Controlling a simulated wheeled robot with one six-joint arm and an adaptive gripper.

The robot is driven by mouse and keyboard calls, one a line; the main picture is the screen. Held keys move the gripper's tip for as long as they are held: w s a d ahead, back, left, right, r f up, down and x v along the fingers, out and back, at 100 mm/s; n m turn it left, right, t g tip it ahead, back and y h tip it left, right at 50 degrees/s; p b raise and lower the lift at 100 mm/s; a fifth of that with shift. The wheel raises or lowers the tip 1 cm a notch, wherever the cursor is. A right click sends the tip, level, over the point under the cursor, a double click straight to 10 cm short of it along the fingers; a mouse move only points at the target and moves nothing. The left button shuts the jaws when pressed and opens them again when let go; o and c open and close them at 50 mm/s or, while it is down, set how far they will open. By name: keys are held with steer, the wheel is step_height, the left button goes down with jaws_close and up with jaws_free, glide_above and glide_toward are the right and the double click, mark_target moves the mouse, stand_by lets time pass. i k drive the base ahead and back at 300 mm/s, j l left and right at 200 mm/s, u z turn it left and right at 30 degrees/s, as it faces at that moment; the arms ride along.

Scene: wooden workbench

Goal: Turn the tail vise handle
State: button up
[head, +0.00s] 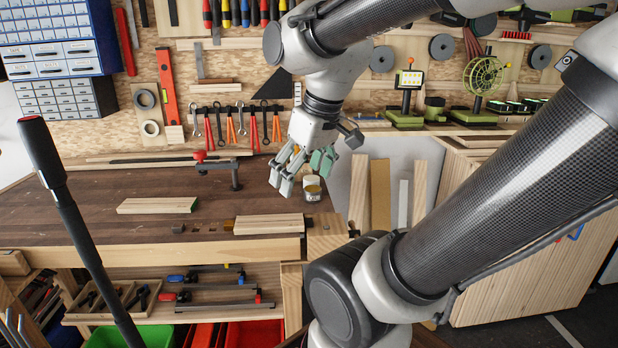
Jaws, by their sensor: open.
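My gripper (301,172) hangs open and empty over the right end of the wooden workbench (110,200), fingers pointing down. A small jar with a pale label (312,189) stands on the bench just below the fingers; a gap between them cannot be judged. The vise block (327,232) is at the bench's front right corner, below my gripper and apart from it. I cannot make out the vise handle; my arm covers part of the area below and right of that corner.
Light boards lie on the bench, one at left (157,205) and one at the front edge (268,224). Upright boards (381,192) lean right of the bench. Tools hang on the back wall. The bench's left middle is mostly clear.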

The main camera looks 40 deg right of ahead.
mark_target(353, 233)
steer(key=z, duration=1.25)
